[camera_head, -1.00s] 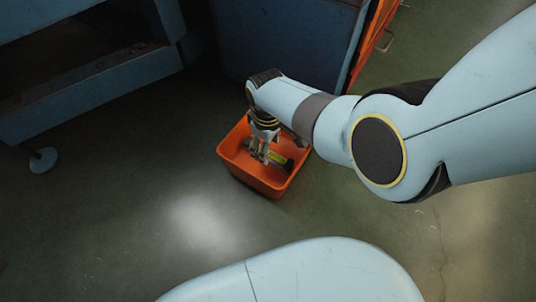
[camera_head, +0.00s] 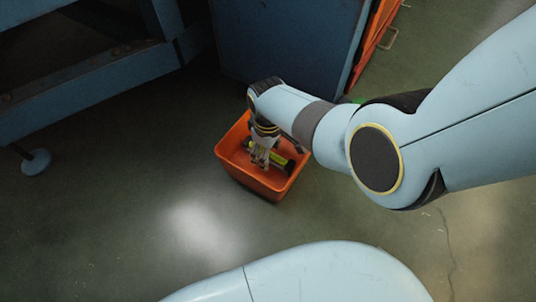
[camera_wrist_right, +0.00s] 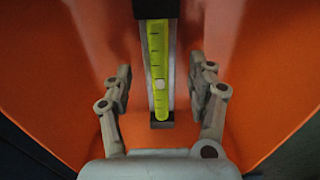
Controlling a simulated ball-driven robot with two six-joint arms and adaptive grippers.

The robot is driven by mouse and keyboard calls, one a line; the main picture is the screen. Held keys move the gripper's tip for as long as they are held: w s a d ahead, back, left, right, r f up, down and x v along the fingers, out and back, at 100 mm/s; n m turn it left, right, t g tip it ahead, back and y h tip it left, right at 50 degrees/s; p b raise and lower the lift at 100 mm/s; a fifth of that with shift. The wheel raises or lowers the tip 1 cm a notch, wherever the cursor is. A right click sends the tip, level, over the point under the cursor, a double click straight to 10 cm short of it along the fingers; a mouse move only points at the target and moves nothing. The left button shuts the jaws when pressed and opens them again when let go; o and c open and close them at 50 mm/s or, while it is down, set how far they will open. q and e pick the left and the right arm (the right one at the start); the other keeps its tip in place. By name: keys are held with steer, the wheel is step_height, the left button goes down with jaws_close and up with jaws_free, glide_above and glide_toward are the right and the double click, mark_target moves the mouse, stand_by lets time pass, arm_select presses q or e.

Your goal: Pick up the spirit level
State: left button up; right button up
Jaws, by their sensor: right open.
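The spirit level lies inside an orange bin (camera_head: 247,180) on the floor. It is a grey bar with a yellow-green strip and dark ends; it shows in the right wrist view (camera_wrist_right: 158,60) and partly in the head view (camera_head: 278,157). My right gripper (camera_head: 262,163) reaches down into the bin. In the right wrist view its open fingers (camera_wrist_right: 161,92) stand on either side of the level, with a gap on both sides. The level's far end is cut off by the top of that view. My left gripper does not show.
A blue cabinet (camera_head: 285,45) with an orange side stands just behind the bin. A blue bench-like frame (camera_head: 90,90) with a round foot (camera_head: 36,162) is at the left. The floor in front of the bin is clear.

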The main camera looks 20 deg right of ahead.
jaws_close()
stand_by(0.3)
steer(key=shift+r, duration=0.15)
